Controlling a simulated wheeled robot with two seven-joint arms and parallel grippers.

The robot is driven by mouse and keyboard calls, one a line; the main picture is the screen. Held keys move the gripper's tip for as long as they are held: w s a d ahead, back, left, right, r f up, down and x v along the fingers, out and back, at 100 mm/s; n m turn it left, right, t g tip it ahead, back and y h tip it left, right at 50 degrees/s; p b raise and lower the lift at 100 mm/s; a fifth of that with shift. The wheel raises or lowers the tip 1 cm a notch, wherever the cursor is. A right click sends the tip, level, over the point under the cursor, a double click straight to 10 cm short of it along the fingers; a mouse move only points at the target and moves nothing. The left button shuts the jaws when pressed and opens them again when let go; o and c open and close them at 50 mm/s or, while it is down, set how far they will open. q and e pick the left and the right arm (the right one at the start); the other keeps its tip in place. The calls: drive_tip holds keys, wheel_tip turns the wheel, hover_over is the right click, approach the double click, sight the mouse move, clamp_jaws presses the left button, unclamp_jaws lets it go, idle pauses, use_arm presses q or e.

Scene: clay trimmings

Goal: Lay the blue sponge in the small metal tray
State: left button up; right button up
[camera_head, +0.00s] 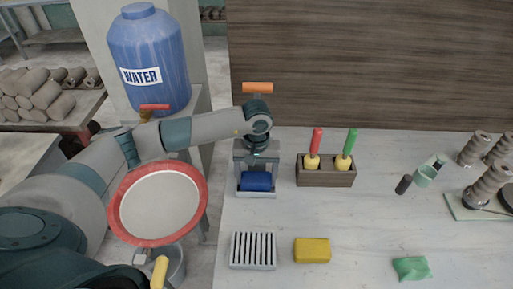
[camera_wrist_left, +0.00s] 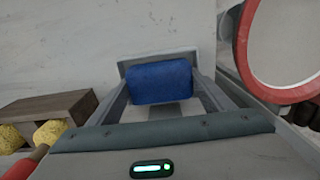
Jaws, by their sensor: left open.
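The blue sponge (camera_head: 257,181) lies in the small metal tray (camera_head: 257,194) near the left edge of the counter. In the left wrist view the sponge (camera_wrist_left: 160,82) sits between my fingers, with the pale tray rim (camera_wrist_left: 170,53) behind it. My left gripper (camera_head: 257,170) reaches down over the tray from above. Its fingers are apart, one on each side of the sponge; whether they touch it I cannot tell. The gripper hides the back of the tray. My right gripper does not show.
A wooden holder (camera_head: 326,178) with red- and green-handled tools stands right of the tray. A slotted rack (camera_head: 253,266), a yellow sponge (camera_head: 312,250) and a green cloth (camera_head: 411,267) lie in front. Stacked spools (camera_head: 490,185) stand at far right.

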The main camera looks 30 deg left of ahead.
use_arm(q)
drive_tip(key=shift+o, duration=0.4)
drive_tip(key=r, duration=0.2)
drive_tip(key=w+r+b, duration=0.1)
drive_tip(key=r, duration=0.2)
drive_tip(key=shift+w+a, duration=0.15)
drive_tip(key=r, duration=0.1)
drive_tip(key=s+r+b, duration=0.1)
drive_tip(key=r, duration=0.2)
drive_tip(key=shift+s+d+r, duration=0.1)
drive_tip(key=shift+s+d, duration=0.1)
drive_tip(key=shift+s, duration=0.2)
wheel_tip(320, 180, up, 8)
drive_tip(key=b, duration=0.3)
drive_tip(key=shift+w, duration=0.25)
drive_tip(key=shift+r, duration=0.15)
